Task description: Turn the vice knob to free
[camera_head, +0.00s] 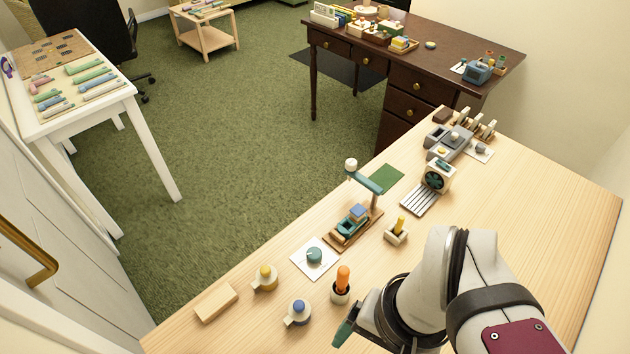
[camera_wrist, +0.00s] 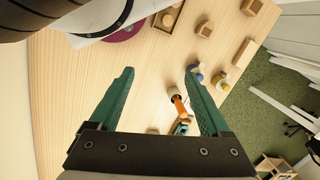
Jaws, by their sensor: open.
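In the head view, a round teal knob (camera_head: 314,255) sits on a white card (camera_head: 304,271) on the light wood table. Its marks are too small to read. Beside it, a small teal and blue vice-like device (camera_head: 346,226) stands on a brown wooden base, under a teal lamp-like arm (camera_head: 366,180). My gripper (camera_head: 346,328) is at the front of the table, right of and nearer than the knob, and apart from it. In the wrist view, my gripper (camera_wrist: 160,72) has its two teal fingers spread with nothing between the tips. The knob is not clear there.
An orange-handled tool in a cup (camera_head: 342,287) stands between the knob and my gripper. A blue-topped piece (camera_head: 298,311), a yellow-topped piece (camera_head: 265,277) and a wooden block (camera_head: 215,303) lie nearby. A grey machine (camera_head: 447,141) stands farther back. The table's right side is clear.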

